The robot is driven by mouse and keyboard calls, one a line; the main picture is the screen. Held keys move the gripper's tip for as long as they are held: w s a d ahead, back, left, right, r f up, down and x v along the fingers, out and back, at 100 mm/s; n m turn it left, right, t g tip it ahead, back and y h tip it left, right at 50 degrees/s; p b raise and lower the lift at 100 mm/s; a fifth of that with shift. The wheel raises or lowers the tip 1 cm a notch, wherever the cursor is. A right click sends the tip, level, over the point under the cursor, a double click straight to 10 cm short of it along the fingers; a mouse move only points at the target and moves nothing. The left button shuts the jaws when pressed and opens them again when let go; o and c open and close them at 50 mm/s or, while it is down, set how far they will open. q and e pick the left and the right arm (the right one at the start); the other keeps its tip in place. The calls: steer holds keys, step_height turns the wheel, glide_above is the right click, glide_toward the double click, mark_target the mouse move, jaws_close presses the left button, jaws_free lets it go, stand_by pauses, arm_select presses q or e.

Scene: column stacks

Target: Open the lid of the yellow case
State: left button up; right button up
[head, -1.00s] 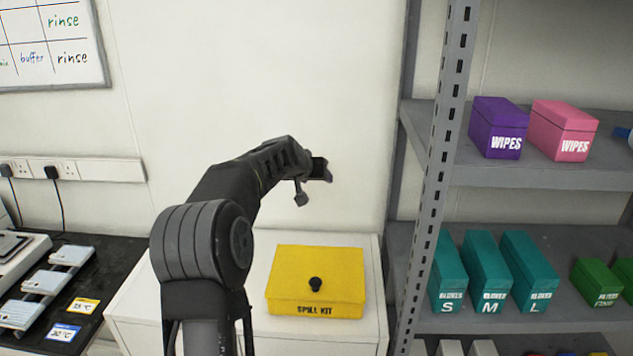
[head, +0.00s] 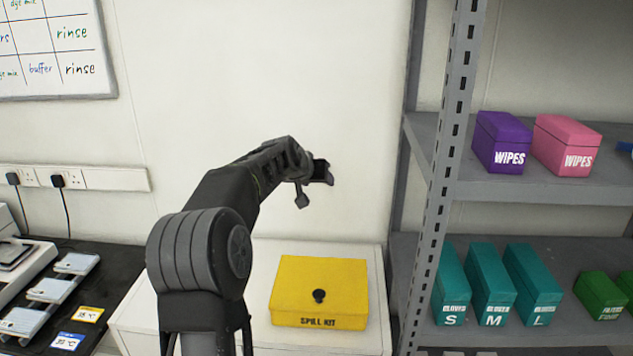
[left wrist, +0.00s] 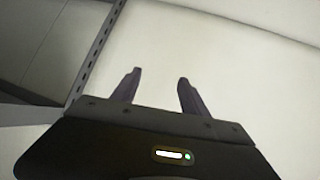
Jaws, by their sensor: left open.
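The yellow case (head: 340,282), labelled SPILL KIT, sits on a white cabinet top with its lid shut. A black knob (head: 319,296) stands on the lid near its front edge. My left gripper (head: 328,172) is raised above and behind the case, near the wall, and apart from it. In the left wrist view its two fingers (left wrist: 156,85) are spread with nothing between them. The case does not show in the left wrist view. My right gripper is not in view.
A grey metal shelf post (head: 447,150) stands close to the right of the cabinet (head: 255,335). The shelves hold a purple wipes box (head: 502,142), a pink one (head: 567,145) and several teal glove boxes (head: 490,285). A dark bench (head: 105,310) with devices is at left.

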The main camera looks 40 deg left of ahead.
arm_select(q)
steer(key=b+v, duration=0.2)
steer(key=v, duration=0.5)
steer(key=shift+s+r, duration=0.2)
steer(key=shift+s, duration=0.1)
steer(key=shift+d+f, duration=0.1)
steer(key=shift+d, duration=0.05)
stand_by(0.4)
